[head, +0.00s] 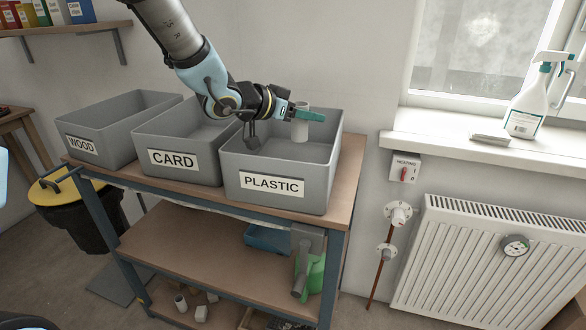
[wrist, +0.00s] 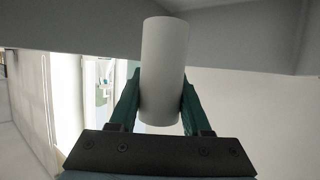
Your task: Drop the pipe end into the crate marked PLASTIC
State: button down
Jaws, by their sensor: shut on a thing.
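The pipe end (head: 300,128) is a short white-grey cylinder, held upright over the crate marked PLASTIC (head: 273,187) in the head view. My gripper (head: 306,114) is shut on it with green fingers. In the wrist view the pipe end (wrist: 163,65) sits between the two fingers of my gripper (wrist: 161,100), one on each side. The lower part of the pipe end shows against the inside of the crate; I cannot tell its exact height above the crate floor.
The CARD crate (head: 173,158) and the WOOD crate (head: 82,146) stand to the left on the same bench (head: 344,178). A windowsill (head: 450,143) with a spray bottle (head: 530,105) and a radiator (head: 480,260) are to the right.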

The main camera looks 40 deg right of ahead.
jog(key=shift+f, duration=0.15)
jog(key=shift+c, duration=1.4)
grip_release()
jog(key=shift+a, duration=0.1)
jog(key=v, duration=1)
jog(key=shift+a, duration=0.3)
jog(key=shift+a, duration=0.1)
